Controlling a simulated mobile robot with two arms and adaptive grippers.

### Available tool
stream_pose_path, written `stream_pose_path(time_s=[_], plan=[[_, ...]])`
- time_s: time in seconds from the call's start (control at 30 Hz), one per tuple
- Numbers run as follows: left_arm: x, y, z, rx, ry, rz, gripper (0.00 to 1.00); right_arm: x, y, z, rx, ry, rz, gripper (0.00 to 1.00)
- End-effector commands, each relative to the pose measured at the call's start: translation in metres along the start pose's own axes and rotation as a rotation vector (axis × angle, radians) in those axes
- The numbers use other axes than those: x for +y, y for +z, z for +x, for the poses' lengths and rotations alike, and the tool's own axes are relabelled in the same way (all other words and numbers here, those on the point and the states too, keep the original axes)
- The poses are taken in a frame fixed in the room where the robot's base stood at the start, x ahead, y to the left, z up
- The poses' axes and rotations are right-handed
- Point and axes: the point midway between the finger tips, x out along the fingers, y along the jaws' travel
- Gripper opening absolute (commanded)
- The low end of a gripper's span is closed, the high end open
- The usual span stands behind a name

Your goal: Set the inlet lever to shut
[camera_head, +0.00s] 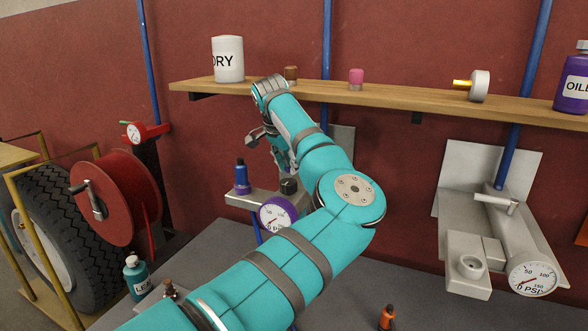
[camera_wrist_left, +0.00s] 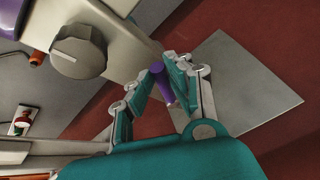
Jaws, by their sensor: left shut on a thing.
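My left gripper (camera_wrist_left: 160,78) is shut on a purple lever (camera_wrist_left: 162,84), which shows between its fingertips in the left wrist view. The lever sits beside a pale grey fixture with a round grey knob (camera_wrist_left: 79,52). In the head view, my left arm reaches over to the fixture (camera_head: 240,199) with a purple-rimmed gauge (camera_head: 278,213) and a dark knob (camera_head: 289,186). The arm hides the lever there. A second fixture at the right has a grey lever (camera_head: 495,198) and a grey-rimmed gauge (camera_head: 533,279). No inlet label is readable. My right gripper is out of view.
A wooden shelf (camera_head: 400,101) runs above, holding a white canister (camera_head: 228,59), small caps and a purple oil bottle (camera_head: 572,85). A red hose reel (camera_head: 115,195) stands at the left.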

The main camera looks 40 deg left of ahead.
Motion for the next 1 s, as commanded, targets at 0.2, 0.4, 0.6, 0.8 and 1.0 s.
stream_pose_path(time_s=[0.2,0.4,0.6,0.8,1.0], plan=[[-0.007,-0.001,-0.001,0.019,0.026,0.073,0.0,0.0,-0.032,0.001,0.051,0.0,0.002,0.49],[-0.009,-0.001,0.0,0.024,0.035,0.097,0.0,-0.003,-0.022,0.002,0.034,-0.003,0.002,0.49],[-0.009,-0.001,0.0,0.024,0.035,0.099,0.0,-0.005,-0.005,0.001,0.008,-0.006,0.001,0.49],[-0.009,-0.001,-0.001,0.024,0.035,0.098,0.24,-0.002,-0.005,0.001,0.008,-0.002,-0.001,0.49],[-0.009,0.0,0.0,0.023,0.037,0.098,0.39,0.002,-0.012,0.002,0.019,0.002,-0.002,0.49]])
